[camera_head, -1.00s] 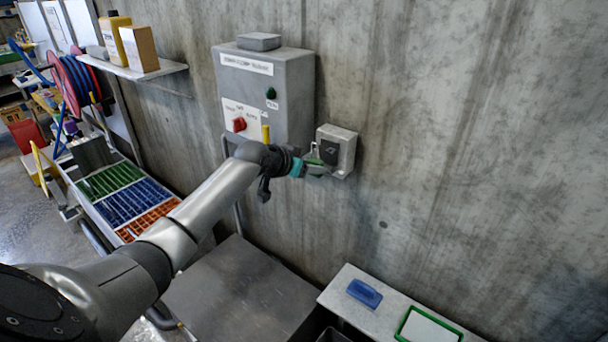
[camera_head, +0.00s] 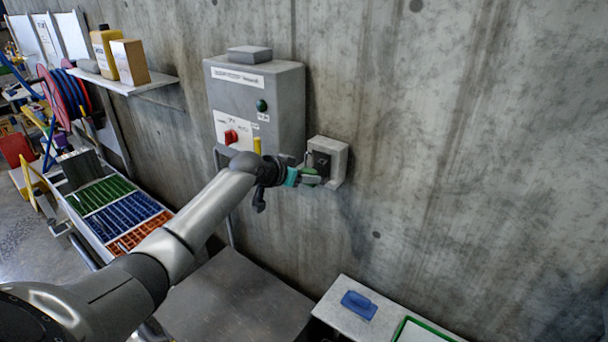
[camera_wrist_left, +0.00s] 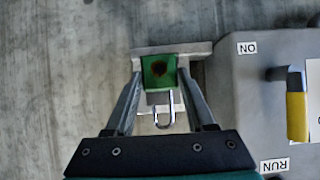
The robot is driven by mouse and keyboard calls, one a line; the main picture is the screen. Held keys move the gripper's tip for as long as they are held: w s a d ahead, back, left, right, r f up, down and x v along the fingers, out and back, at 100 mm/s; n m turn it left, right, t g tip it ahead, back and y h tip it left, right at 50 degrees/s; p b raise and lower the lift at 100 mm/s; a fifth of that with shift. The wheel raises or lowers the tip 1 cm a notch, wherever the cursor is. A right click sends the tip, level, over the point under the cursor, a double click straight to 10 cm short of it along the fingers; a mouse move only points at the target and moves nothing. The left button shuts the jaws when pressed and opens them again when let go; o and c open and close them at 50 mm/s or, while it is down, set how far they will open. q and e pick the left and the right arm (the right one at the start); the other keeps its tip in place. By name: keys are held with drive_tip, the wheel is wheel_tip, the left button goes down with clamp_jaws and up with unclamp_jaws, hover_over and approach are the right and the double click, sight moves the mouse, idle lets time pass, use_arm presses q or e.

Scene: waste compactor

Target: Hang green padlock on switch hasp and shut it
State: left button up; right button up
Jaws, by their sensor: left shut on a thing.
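My left gripper (camera_head: 307,178) is shut on the green padlock (camera_wrist_left: 158,72), whose green body is between the fingertips in the left wrist view. The wrist picture is upside down, so the silver shackle (camera_wrist_left: 163,112) points up in the room. The padlock (camera_head: 310,171) is small and partly hidden in the head view. It is at the left front of the small grey switch box (camera_head: 336,152) with a dark face on the wall. The hasp is too small to make out. I cannot tell whether the shackle passes through it or is closed. My right gripper is out of view.
A large grey control box (camera_head: 270,92) with a red knob (camera_head: 231,137) and a yellow part (camera_head: 257,146) is just left of the gripper. A shelf with a blue object (camera_head: 359,304) is below right. The wall right of the switch box is bare.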

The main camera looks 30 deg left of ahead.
sight(309, 169)
use_arm(q)
drive_tip(key=shift+p, duration=0.45)
idle(1.0)
drive_tip(key=shift+w+d+b, duration=0.15)
drive_tip(key=shift+w+b, duration=1.6)
drive_tip(key=shift+w, duration=0.35)
drive_tip(key=shift+f, duration=0.2)
idle(0.7)
drive_tip(key=o, duration=1.3)
drive_tip(key=shift+c, duration=0.5)
